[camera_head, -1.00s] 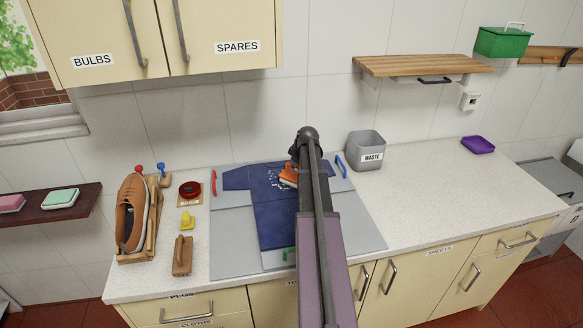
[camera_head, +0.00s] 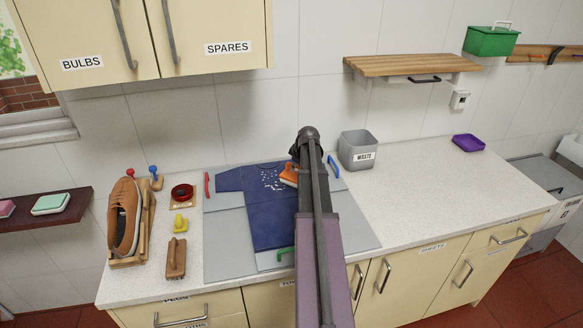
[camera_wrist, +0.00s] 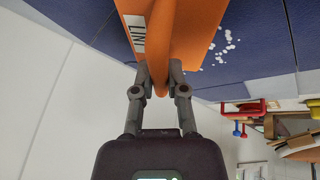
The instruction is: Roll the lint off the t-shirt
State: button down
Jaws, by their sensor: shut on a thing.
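The dark blue t-shirt (camera_head: 268,212) lies flat on a grey board (camera_head: 225,245) on the counter. White lint specks (camera_head: 270,180) dot its upper part; they also show in the wrist view (camera_wrist: 226,42). The orange lint roller (camera_head: 289,174) is at the shirt's upper right, partly hidden by my arm. In the wrist view my gripper (camera_wrist: 158,78) is shut on the roller's orange handle, and the roller's body (camera_wrist: 195,35) bears a label partly reading "LIN". I cannot tell whether the roller touches the cloth.
A grey waste bin (camera_head: 357,149) stands behind right of the board. A shoe (camera_head: 124,218), a brush (camera_head: 176,258), a yellow item (camera_head: 180,223) and a dark red round tin (camera_head: 182,192) stand left. A wooden shelf (camera_head: 410,67) overhangs the back. The right counter is mostly clear.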

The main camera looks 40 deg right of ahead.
jog(key=shift+d, duration=0.1)
dwell(0.3)
jog(key=shift+w+d, duration=0.35)
jog(key=shift+w, duration=0.2)
jog(key=shift+w+d, duration=0.35)
jog(key=shift+w, duration=0.2)
jog(key=shift+a, duration=0.15)
jog(key=shift+w+a, duration=0.45)
jog(key=shift+a, duration=0.2)
jog(key=shift+w+a, duration=0.45)
jog(key=shift+a, duration=0.2)
jog(key=shift+w+a+f, duration=0.1)
jog(key=shift+w+a, duration=0.3)
jog(key=shift+a, duration=0.3)
jog(key=shift+w+a, duration=0.4)
jog(key=shift+a, duration=0.3)
jog(key=shift+a, duration=0.1)
